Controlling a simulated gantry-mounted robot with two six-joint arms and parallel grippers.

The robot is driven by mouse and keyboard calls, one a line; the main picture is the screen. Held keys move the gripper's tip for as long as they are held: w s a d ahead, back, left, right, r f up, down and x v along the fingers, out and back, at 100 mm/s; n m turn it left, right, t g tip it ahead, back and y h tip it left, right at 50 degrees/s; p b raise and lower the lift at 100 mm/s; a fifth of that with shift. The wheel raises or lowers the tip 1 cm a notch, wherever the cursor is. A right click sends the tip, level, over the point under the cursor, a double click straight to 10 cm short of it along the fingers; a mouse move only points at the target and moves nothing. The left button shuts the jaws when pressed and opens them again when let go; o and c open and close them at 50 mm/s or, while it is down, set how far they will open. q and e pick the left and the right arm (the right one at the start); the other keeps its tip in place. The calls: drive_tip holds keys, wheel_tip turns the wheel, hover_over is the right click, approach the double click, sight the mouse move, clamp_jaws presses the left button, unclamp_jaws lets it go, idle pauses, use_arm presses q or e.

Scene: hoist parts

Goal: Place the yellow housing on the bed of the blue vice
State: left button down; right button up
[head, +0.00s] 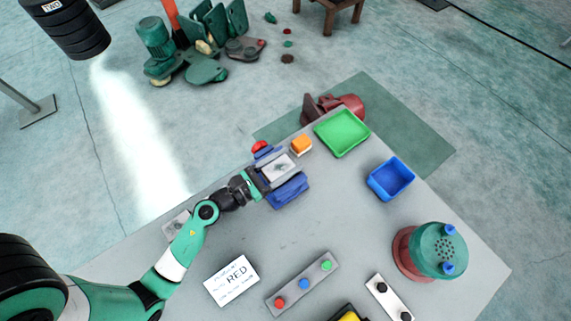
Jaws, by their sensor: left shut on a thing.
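The blue vice (289,191) stands at the table's far left edge, with a red knob (260,147) at its back. A grey-white block (279,167) with a dark mark on top sits between its blue sides. My left gripper (262,181) is at the vice's left side and appears shut on this block; its fingertips are partly hidden. A yellow and black part (348,315), perhaps the yellow housing, is cut off by the bottom edge, apart from the vice. My right gripper is not in view.
An orange block (301,145), a green tray (343,132) and a blue tray (390,179) lie beyond and right of the vice. A green-topped drum (438,250), a button strip (303,284) and a RED card (231,280) are nearer. The table's middle is clear.

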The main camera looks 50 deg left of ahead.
use_arm(q)
drive_tip(key=shift+r, duration=0.15)
drive_tip(key=c, duration=0.6)
unclamp_jaws()
drive_tip(key=shift+f, duration=0.25)
drive_tip(key=o, duration=0.5)
drive_tip(key=shift+r, duration=0.1)
